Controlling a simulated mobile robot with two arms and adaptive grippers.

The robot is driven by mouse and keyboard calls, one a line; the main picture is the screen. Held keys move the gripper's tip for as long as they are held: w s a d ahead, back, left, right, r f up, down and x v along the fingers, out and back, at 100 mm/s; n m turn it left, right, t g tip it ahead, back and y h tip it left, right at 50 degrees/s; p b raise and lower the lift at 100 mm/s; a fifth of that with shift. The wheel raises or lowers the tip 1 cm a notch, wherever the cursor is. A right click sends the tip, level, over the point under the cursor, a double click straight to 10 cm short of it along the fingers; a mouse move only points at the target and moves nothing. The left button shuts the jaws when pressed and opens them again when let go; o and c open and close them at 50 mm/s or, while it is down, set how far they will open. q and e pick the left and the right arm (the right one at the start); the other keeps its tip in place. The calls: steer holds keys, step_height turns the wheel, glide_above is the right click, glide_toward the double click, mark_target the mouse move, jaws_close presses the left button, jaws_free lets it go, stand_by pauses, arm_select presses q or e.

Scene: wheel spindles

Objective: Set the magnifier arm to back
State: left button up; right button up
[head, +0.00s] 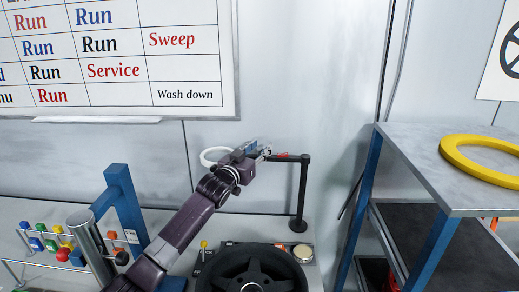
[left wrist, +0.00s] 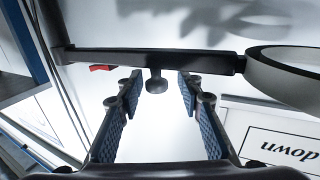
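The magnifier arm (head: 281,157) is a dark horizontal bar on top of a black upright post (head: 302,195). Its pale round lens ring (head: 208,158) is at the left end, partly behind my gripper. In the left wrist view the bar (left wrist: 200,61) crosses the upper part, with the ring (left wrist: 290,75) at the right. A dark knob (left wrist: 157,84) sticks out from the bar. My left gripper (head: 266,152) is at the bar. In the wrist view its two fingers (left wrist: 158,88) are open on either side of the knob, with gaps visible on both sides.
A black wheel (head: 252,272) sits at the bottom centre below my arm. A blue post (head: 122,205) and a panel with coloured knobs (head: 50,240) are at the left. A shelf unit (head: 440,160) with a yellow ring (head: 480,160) stands at the right. The wall is close behind.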

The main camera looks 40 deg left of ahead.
arm_select(q)
steer(key=s+d, duration=0.1)
steer(key=s, duration=0.6)
steer(key=shift+s+d, duration=0.2)
steer(key=shift+s, duration=0.05)
steer(key=shift+f, duration=0.1)
stand_by(0.5)
